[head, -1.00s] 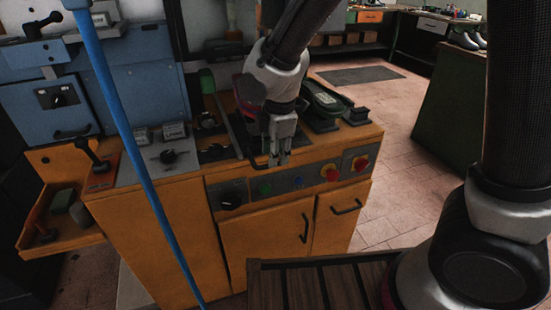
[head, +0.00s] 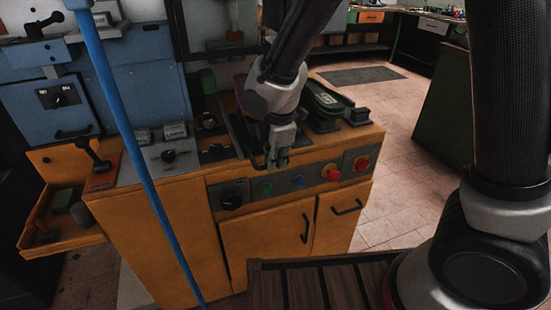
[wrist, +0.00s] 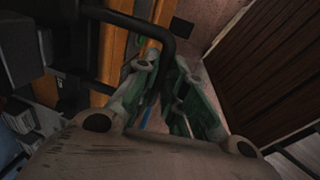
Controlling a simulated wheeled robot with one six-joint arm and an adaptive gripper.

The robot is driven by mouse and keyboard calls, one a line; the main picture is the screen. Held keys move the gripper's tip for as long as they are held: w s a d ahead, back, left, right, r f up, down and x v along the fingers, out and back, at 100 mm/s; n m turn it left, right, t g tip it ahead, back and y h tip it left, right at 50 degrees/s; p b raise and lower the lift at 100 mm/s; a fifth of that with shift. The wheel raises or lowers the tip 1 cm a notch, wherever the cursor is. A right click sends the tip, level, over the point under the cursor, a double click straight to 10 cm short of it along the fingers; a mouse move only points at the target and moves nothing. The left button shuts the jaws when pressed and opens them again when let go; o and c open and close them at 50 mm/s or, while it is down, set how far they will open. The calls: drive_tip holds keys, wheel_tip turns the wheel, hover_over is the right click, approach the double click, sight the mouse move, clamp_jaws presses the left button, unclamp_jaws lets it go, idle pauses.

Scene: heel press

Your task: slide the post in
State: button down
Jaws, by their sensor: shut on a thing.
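My gripper (head: 278,164) is at the front edge of the orange machine's top, pointing down. In the wrist view the fingers (wrist: 167,65) close around the end of a black bent handle bar (wrist: 128,22). The grip point is dark, so the exact contact is hard to see. In the head view the handle (head: 256,162) shows only partly, to the left of the fingers. The post itself is not clearly told apart; my wrist and gripper hide the middle of the machine top. A purple-red part (head: 240,90) shows partly behind my wrist.
The orange cabinet (head: 260,230) has several knobs and buttons on its front panel. A dark device with a green part (head: 325,100) stands right of my gripper. A blue pole (head: 130,140) crosses the left side. A slatted wooden surface (head: 325,288) lies in front.

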drive_tip(key=w+a, duration=0.1)
drive_tip(key=w, duration=0.4)
drive_tip(key=w+a, duration=0.2)
drive_tip(key=w, duration=0.3)
drive_tip(key=w+a, duration=0.1)
drive_tip(key=w, duration=0.4)
drive_tip(key=shift+w+a, duration=0.15)
drive_tip(key=shift+a, duration=0.05)
drive_tip(key=shift+w+r, duration=0.1)
drive_tip(key=shift+w, duration=0.15)
drive_tip(key=shift+a, duration=0.1)
drive_tip(key=c, duration=1.5)
unclamp_jaws()
drive_tip(key=shift+w, duration=0.1)
drive_tip(key=shift+c, duration=0.2)
drive_tip(key=shift+o, duration=0.3)
drive_tip(key=r, duration=0.4)
drive_tip(key=s+r, duration=0.1)
drive_tip(key=r, duration=0.2)
drive_tip(key=s+r, duration=0.1)
drive_tip(key=r, duration=0.3)
drive_tip(key=shift+s+d+r, duration=0.1)
drive_tip(key=shift+d+r, duration=0.25)
